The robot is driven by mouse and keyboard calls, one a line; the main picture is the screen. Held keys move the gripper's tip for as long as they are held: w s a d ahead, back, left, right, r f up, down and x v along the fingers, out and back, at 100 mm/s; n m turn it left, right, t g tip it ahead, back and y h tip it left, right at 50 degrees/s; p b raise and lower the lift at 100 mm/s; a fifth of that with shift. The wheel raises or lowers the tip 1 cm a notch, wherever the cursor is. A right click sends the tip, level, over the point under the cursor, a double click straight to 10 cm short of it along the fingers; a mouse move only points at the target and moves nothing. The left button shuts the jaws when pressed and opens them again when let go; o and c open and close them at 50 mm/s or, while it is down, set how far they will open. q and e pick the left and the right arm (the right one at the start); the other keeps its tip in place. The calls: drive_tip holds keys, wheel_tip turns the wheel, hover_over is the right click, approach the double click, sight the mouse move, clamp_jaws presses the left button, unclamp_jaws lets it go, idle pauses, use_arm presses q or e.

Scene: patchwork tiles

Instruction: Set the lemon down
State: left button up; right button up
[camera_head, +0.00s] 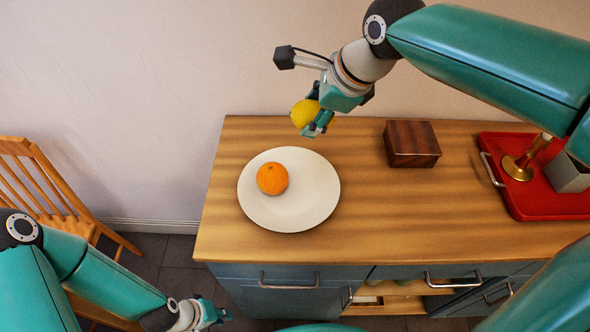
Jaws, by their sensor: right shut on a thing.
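A yellow lemon (304,113) is held in my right gripper (315,124), whose arm comes in from the upper right. The gripper is shut on the lemon and partly covers it. The lemon appears above the back of the wooden counter (365,215), beyond the white plate. My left gripper (213,313) is low at the bottom of the view, in front of the counter's front edge. Its fingers are small in the view, and I cannot tell whether they are open or shut.
A white plate (315,196) with an orange (272,178) lies on the counter. A dark wooden box (411,144) stands right of it. A red tray (527,206) holds a brass-based object (517,169) and a grey container (568,174). A wooden chair (45,180) stands left.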

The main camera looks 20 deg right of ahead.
drive_tip(key=shift+w+a+f, duration=0.1)
drive_tip(key=shift+a+f, duration=0.05)
drive_tip(key=shift+f, duration=2.95)
drive_tip(key=shift+a+f, duration=0.1)
drive_tip(key=shift+f, duration=2.95)
drive_tip(key=shift+w+a+f, duration=0.1)
drive_tip(key=shift+a+f, duration=0.05)
drive_tip(key=shift+f, duration=2.95)
drive_tip(key=shift+s, duration=0.1)
drive_tip(key=shift+f+b, duration=0.45)
drive_tip(key=shift+b, duration=0.5)
drive_tip(key=o, duration=1.2)
drive_tip(key=shift+r, duration=0.1)
